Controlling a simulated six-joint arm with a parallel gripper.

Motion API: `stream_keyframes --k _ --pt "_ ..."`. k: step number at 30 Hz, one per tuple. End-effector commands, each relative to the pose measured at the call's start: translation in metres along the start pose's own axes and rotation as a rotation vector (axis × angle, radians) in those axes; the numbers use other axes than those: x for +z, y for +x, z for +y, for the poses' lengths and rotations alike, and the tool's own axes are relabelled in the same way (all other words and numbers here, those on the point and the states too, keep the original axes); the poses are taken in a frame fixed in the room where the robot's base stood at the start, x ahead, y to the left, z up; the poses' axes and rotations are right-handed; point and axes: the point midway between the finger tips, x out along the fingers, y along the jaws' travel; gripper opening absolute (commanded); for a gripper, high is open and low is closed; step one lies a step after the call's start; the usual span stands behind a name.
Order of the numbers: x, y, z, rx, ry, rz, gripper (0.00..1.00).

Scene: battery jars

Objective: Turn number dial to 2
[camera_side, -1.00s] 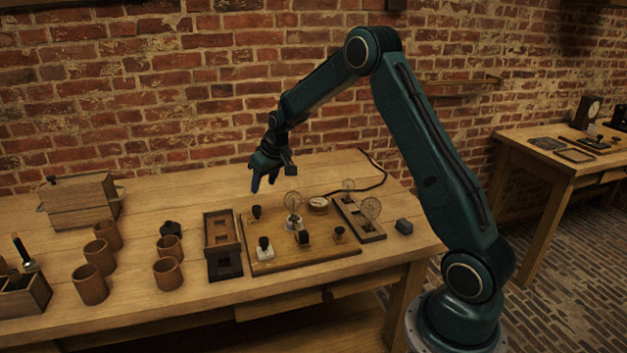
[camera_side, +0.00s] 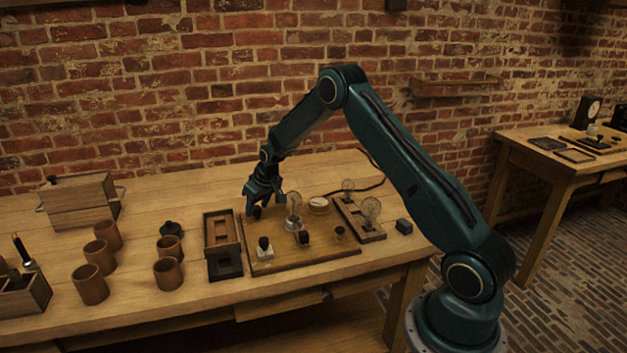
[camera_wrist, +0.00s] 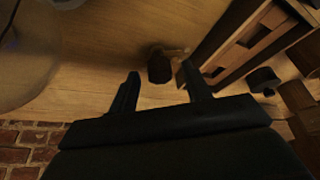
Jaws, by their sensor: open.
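A wooden board (camera_side: 300,258) on the table carries several small black knobs and a round dial-like disc (camera_side: 318,204) at its back. No numbers are readable, so I cannot tell which part is the number dial. My gripper (camera_side: 260,207) is open, low over the board's back left corner, by a dark knob (camera_side: 257,212). In the wrist view the same dark knob (camera_wrist: 159,68) shows between and just beyond the two fingertips of my gripper (camera_wrist: 161,80). I cannot tell whether they touch it. Another black knob on a white base (camera_side: 264,247) stands at the board's front left.
A bulb (camera_side: 294,207) stands on the board right of my gripper. A slotted wooden frame (camera_side: 222,268) lies left of the board, with several wooden cups (camera_side: 168,274) beyond it. A rack with bulbs (camera_side: 357,222) sits to the right.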

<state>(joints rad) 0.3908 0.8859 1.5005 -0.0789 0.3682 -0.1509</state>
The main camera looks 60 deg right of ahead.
Motion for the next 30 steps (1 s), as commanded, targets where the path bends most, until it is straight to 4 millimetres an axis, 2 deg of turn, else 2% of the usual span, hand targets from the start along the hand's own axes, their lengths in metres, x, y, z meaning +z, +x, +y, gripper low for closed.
stream_keyframes --k 7,14,23,30 --pt "-0.0002 0.0003 -0.0001 0.000 0.000 0.000 0.49" --pt "-0.0001 0.0001 -0.0001 0.000 0.000 0.000 0.04" --pt "-0.0001 0.0000 -0.0004 0.007 0.016 0.000 0.04" --pt "-0.0003 -0.0001 -0.0018 0.038 0.093 0.000 0.04"
